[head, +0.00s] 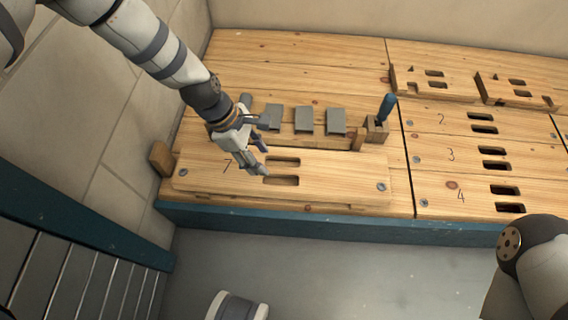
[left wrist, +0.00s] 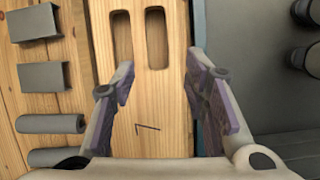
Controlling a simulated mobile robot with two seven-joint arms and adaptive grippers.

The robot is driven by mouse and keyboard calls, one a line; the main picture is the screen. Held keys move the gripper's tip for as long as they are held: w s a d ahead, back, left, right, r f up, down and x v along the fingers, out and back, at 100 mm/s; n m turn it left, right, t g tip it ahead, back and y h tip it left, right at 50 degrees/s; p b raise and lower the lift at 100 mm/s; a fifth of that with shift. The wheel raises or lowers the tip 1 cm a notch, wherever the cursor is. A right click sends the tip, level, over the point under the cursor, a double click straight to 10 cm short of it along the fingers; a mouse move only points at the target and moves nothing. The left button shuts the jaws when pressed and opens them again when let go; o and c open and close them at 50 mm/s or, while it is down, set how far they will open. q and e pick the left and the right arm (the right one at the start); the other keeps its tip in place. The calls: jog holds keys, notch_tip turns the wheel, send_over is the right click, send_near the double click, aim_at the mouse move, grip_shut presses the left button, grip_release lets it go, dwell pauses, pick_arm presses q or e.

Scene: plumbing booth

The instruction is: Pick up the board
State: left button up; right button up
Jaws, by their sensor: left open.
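The board marked 7 (head: 325,180) is a pale wooden plank with two slots and a screw near each end. It lies flat at the front left of the wooden bench top. My left gripper (head: 256,164) is over its left half, near the slots. In the left wrist view the board (left wrist: 147,95) runs between the two spread fingers of the left gripper (left wrist: 162,75), with its slots beyond the fingertips. The fingers are open, and I cannot tell whether they touch the board's edges. My right gripper is out of view.
Grey blocks (head: 303,119) stand in a row behind the board, close to the left hand. A blue-handled tool (head: 387,106) stands in a wooden block at their right. Boards marked 2, 3 and 4 (head: 430,157) lie to the right. Grey floor lies below the bench's blue edge (head: 300,222).

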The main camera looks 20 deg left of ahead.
aim_at(281, 170)
pick_arm(q)
jog(key=shift+n, duration=0.5)
jog(key=w+d+f+b, duration=0.1)
jog(key=f+b, duration=0.1)
jog(key=f, duration=0.1)
jog(key=w+d+f+b, duration=0.1)
jog(key=f, duration=0.3)
jog(key=w+d+f+b, duration=0.1)
jog(key=w+f+b, duration=0.1)
jog(key=f, duration=0.2)
jog(key=shift+d+b, duration=0.35)
jog(key=shift+w+r, duration=0.1)
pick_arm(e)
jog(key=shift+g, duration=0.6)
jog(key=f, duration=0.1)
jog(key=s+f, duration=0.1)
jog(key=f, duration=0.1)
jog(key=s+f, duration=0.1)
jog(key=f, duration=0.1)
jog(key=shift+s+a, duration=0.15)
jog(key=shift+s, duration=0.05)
pick_arm(q)
jog(key=shift+f, duration=0.2)
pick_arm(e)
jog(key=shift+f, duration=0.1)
pick_arm(q)
grip_shut()
